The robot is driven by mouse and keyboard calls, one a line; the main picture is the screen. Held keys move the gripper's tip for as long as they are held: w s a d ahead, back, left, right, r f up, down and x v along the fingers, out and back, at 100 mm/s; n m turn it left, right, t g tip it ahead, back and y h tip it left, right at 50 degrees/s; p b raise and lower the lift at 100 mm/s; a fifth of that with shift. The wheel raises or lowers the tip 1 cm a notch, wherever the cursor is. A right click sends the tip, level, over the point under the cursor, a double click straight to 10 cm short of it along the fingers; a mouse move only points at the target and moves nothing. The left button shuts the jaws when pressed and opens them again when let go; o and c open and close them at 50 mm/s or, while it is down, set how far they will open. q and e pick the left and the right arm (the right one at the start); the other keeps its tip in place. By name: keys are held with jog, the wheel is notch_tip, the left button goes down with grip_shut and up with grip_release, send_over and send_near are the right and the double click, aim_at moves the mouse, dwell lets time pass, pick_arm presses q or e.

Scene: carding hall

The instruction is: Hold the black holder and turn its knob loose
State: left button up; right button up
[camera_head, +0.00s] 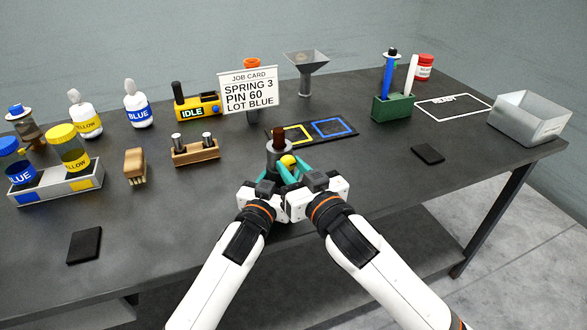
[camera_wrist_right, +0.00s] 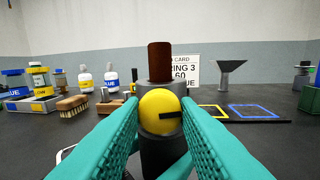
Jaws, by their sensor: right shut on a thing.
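The black holder (camera_head: 279,161) stands upright on the table's near middle, with a brown rod (camera_head: 278,137) rising from its top. In the right wrist view the holder (camera_wrist_right: 165,154) shows a yellow knob (camera_wrist_right: 160,112) with a dark slot mark, facing me. My right gripper (camera_head: 291,170) is shut on the yellow knob (camera_head: 288,160), its teal fingers on either side. My left gripper (camera_head: 270,178) is low at the holder, beside the right one. Its fingers are mostly hidden, so its grip is unclear.
Behind the holder lies a dark mat (camera_head: 348,130) with yellow and blue outlines. A wooden block with pegs (camera_head: 196,152) and a brush (camera_head: 135,166) stand left. A job card (camera_head: 249,91) stands behind. A green block (camera_head: 392,107), black pad (camera_head: 428,153) and grey bin (camera_head: 530,118) are right.

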pick_arm(q)
jog(key=shift+f, duration=0.1)
pick_arm(e)
jog(key=n, duration=1)
dwell(0.4)
jog(key=o, duration=1)
jog(key=v, duration=1.2)
jog(key=shift+s+r, duration=0.1)
jog(key=shift+r, duration=0.25)
jog(key=shift+a, duration=0.1)
